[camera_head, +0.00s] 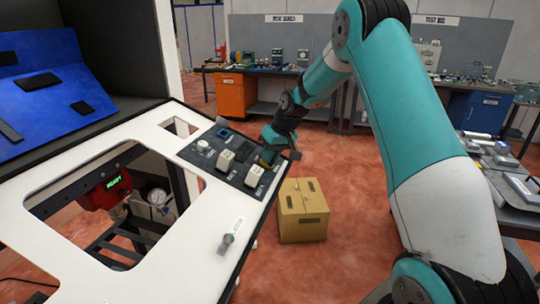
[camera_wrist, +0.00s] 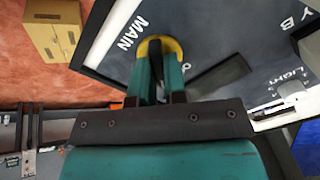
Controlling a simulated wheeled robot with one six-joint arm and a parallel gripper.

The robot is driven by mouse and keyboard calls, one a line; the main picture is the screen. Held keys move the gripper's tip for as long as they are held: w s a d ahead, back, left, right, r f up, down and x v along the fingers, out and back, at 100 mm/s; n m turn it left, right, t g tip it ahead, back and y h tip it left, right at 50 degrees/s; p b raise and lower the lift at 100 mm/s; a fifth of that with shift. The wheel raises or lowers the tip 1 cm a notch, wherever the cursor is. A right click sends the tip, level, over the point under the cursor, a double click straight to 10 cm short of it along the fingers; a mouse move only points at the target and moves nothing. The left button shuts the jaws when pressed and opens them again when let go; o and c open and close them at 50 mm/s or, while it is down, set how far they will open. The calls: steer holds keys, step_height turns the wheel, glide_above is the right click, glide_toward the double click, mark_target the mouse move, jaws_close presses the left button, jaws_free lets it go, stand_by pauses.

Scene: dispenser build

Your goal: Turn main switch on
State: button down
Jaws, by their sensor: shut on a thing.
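The main switch (camera_wrist: 160,42) shows in the wrist view as a yellow ring with a dark handle, beside the printed word MAIN. My gripper (camera_wrist: 157,68) has its teal fingers on both sides of the dark handle and is shut on it. In the head view my gripper (camera_head: 271,146) is at the right end of the dark control panel (camera_head: 218,178), and a little yellow of the switch (camera_head: 266,157) shows under it. The fingers cover much of the switch, so I cannot tell which position it is turned to.
The panel also carries white switches (camera_head: 225,160) and a square blue-edged button (camera_head: 223,133). The white worktop (camera_head: 190,250) has a large cutout with a green-lit red display (camera_head: 105,187) below.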

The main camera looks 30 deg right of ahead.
steer(key=m+p, duration=0.1)
steer(key=m, duration=0.4)
steer(key=shift+d+r+m, duration=0.1)
steer(key=shift+r+m, duration=0.05)
steer(key=shift+m, duration=0.15)
steer(key=m+p, duration=0.1)
steer(key=m, duration=0.3)
steer(key=shift+m, duration=0.3)
steer(key=shift+d, duration=0.1)
steer(key=c, duration=1.2)
jaws_free()
steer(key=shift+o, duration=0.2)
steer(key=b+v, duration=0.4)
steer(key=v, duration=1.3)
steer(key=shift+r, duration=0.1)
